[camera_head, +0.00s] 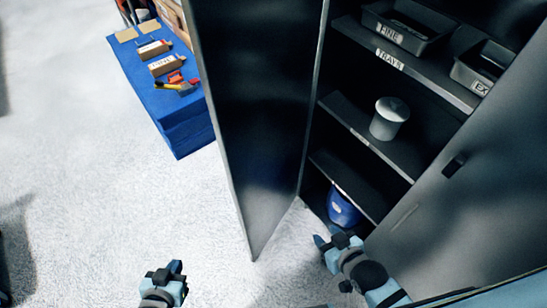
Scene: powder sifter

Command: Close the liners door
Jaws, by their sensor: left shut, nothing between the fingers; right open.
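A grey cabinet stands at the right with its interior exposed. A tall dark door (262,110) stands swung open at its left side. A grey door panel (455,200) with a small black handle is at the right; I cannot read a liners label on either panel. My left gripper (174,268) is shut and empty at the bottom, left of the dark door and apart from it. My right gripper (328,241) is open and empty, just right of the dark door's lower edge and near the cabinet's bottom opening.
Cabinet shelves hold a FINE tray (405,28), another tray (488,66) and a white lidded canister (389,119). A blue object (342,208) sits at the bottom. A blue table (180,135) with boxes and tools stands behind the door.

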